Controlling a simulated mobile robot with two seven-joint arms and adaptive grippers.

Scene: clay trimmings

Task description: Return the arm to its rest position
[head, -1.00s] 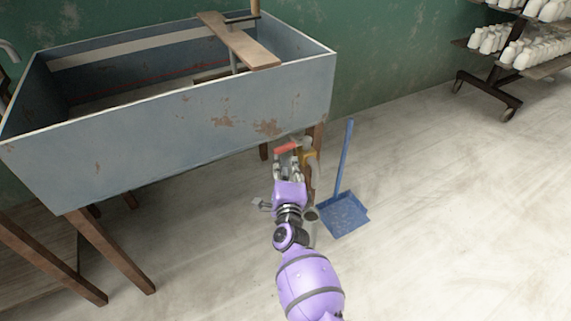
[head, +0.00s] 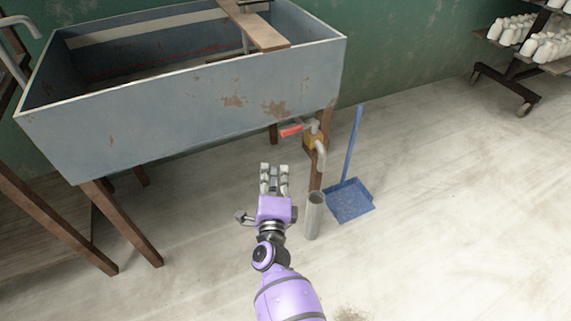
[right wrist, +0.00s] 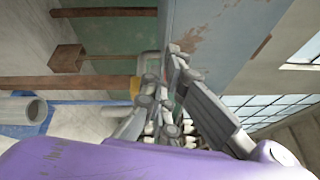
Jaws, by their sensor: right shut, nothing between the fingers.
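My right gripper (head: 274,170) is in the lower middle of the head view, on its purple arm. It is shut and empty, over the floor in front of the grey-blue trough (head: 180,118). It stands apart from the valve with the red handle (head: 291,131), which is up and to its right under the trough's corner. In the right wrist view my gripper's fingers (right wrist: 172,65) are close together with nothing held. My left gripper is not in view.
A grey pipe (head: 314,215) stands upright just right of my right gripper. A blue dustpan (head: 350,201) with a long handle lies behind it. Wooden legs (head: 122,222) carry the trough. A rack with white bottles (head: 545,48) is at the far right. Floor on the right is clear.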

